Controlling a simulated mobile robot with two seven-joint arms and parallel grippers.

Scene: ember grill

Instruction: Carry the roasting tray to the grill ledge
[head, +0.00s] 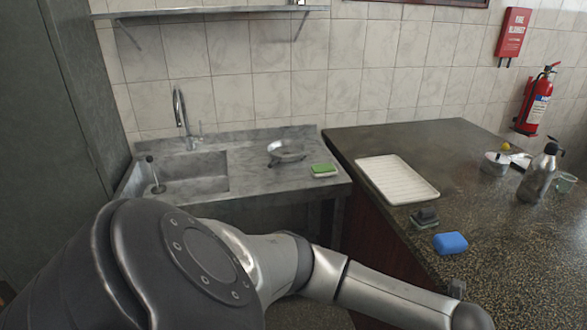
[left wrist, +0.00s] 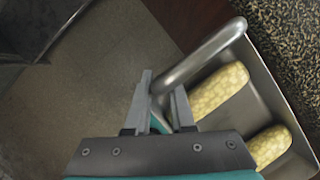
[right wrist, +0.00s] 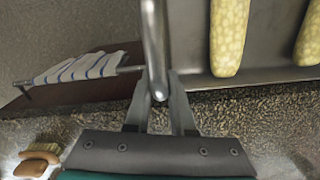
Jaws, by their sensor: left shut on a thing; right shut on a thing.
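The roasting tray (left wrist: 262,78) is a grey metal pan with pale yellow corn cobs (left wrist: 268,146) in it. In the left wrist view my left gripper (left wrist: 161,92) is shut on the tray's bar handle at one end. In the right wrist view my right gripper (right wrist: 159,92) is shut on the other handle, and the tray (right wrist: 275,52) lies beyond it with two cobs (right wrist: 228,35) showing. The tray is beside a speckled dark counter. In the head view the tray and both grippers are out of sight. The grill ledge cannot be made out.
The speckled counter (head: 350,140) holds a white ribbed tray (head: 397,179), a blue sponge (head: 450,243), a dark bottle (head: 539,173) and a bowl (head: 495,163). A steel sink (head: 190,172) stands at the left.

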